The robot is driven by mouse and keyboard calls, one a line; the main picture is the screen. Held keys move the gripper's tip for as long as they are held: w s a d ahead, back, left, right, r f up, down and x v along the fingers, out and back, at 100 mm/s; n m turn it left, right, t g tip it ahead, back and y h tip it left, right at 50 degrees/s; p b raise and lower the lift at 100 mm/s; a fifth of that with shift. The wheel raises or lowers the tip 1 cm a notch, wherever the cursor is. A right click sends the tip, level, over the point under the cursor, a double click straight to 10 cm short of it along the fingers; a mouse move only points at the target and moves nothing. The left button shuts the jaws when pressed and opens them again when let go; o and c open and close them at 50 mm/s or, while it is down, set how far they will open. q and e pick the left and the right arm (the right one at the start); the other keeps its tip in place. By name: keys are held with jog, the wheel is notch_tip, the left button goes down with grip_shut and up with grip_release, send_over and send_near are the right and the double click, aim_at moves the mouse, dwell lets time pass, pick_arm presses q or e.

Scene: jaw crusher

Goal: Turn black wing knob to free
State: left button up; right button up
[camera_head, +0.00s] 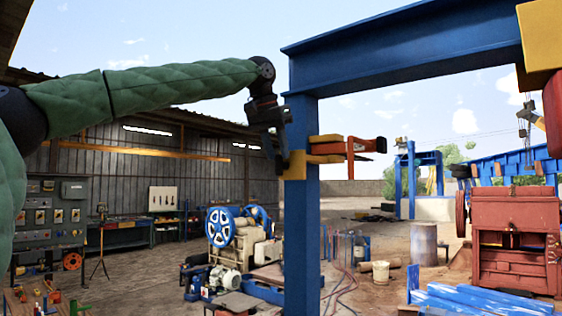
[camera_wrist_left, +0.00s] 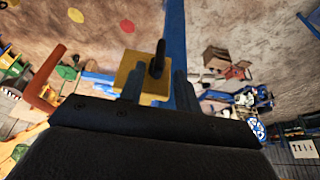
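The black wing knob (camera_wrist_left: 157,60) stands up from a yellow block (camera_wrist_left: 129,70) in the left wrist view. In the head view the yellow clamp (camera_head: 326,150) sits around a blue steel post (camera_head: 303,240), and I cannot make out the knob there. My left gripper (camera_head: 281,155) is at the left side of the post, close to the clamp. In the wrist view its two fingers (camera_wrist_left: 158,86) are apart, one on each side of the block's middle, with the knob lying between their lines near the tips. I cannot tell whether they touch it. My right gripper is not in view.
An orange bar (camera_head: 360,147) sticks out right of the clamp. A blue overhead beam (camera_head: 400,45) crosses above. A red crusher (camera_head: 515,240) stands at the right, and a machine with blue wheels (camera_head: 221,227) at the lower left. Open air surrounds my left arm.

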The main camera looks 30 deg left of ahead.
aim_at(280, 160)
pick_arm(q)
jog(key=shift+p+x, duration=0.45)
jog(key=shift+x, duration=0.55)
jog(key=shift+d+f, duration=0.15)
jog(key=shift+f, duration=0.4)
jog(key=shift+w+f, duration=0.35)
jog(key=shift+f, duration=0.05)
jog(key=shift+s+r, duration=0.1)
grip_shut()
